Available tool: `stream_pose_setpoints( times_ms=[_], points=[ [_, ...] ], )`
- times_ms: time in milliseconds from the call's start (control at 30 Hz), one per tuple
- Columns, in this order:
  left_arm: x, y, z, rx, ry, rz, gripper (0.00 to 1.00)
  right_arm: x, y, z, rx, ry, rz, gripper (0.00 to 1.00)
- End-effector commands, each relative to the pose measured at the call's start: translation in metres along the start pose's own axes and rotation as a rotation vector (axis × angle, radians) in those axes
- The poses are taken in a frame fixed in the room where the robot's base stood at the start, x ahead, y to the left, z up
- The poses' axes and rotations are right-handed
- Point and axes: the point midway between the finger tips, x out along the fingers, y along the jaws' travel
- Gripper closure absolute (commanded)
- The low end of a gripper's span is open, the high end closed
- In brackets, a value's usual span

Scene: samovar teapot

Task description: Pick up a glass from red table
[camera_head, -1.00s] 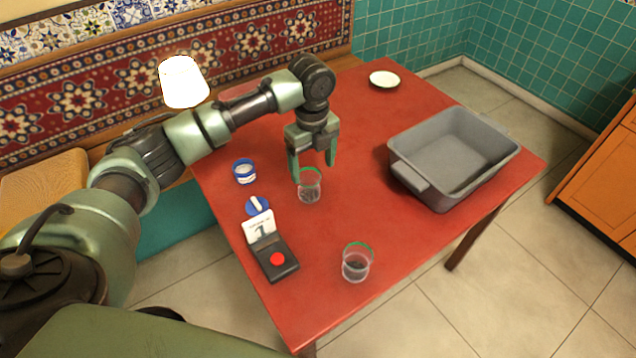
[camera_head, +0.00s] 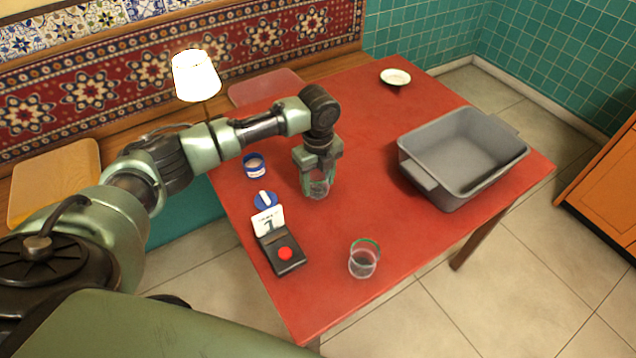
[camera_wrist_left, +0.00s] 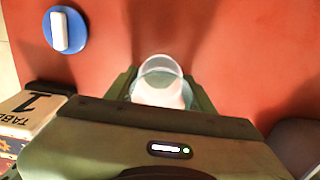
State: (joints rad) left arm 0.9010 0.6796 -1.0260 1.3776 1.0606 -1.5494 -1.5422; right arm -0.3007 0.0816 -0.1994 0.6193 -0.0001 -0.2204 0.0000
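On the red table (camera_head: 385,120), a clear glass (camera_head: 319,187) stands between the fingers of my left gripper (camera_head: 318,180). The left wrist view shows this glass (camera_wrist_left: 160,84) with one finger of my left gripper (camera_wrist_left: 161,92) on each side. The fingers are spread about the glass's width; whether they touch it is hard to tell. A second clear glass (camera_head: 363,261) with a green rim stands near the front edge, apart from the gripper. My right gripper is not in view.
A grey bin (camera_head: 430,178) stands on the right of the table. Left of the gripper are a blue-and-white tin (camera_head: 254,166), a blue disc with a white handle (camera_head: 265,200) and a black box with a red button (camera_head: 285,254). A small white dish (camera_head: 395,77) lies at the back.

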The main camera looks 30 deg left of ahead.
Motion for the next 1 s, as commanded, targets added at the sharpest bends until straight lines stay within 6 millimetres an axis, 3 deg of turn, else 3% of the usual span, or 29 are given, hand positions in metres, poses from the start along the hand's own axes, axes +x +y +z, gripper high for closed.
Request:
stream_pose_setpoints(
  times_ms=[333,533,767,1000],
  points=[
    [-0.003,0.000,0.001,-0.001,-0.001,-0.001,0.91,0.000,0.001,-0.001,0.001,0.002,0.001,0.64],
    [-0.020,-0.001,0.001,-0.002,-0.002,-0.004,0.91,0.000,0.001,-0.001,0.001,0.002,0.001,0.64],
    [-0.070,-0.002,0.001,0.000,-0.003,-0.007,0.91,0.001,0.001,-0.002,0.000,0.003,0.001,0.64],
    [-0.136,-0.002,0.001,-0.001,-0.002,-0.006,0.91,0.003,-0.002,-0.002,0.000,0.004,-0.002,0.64]
  ],
)
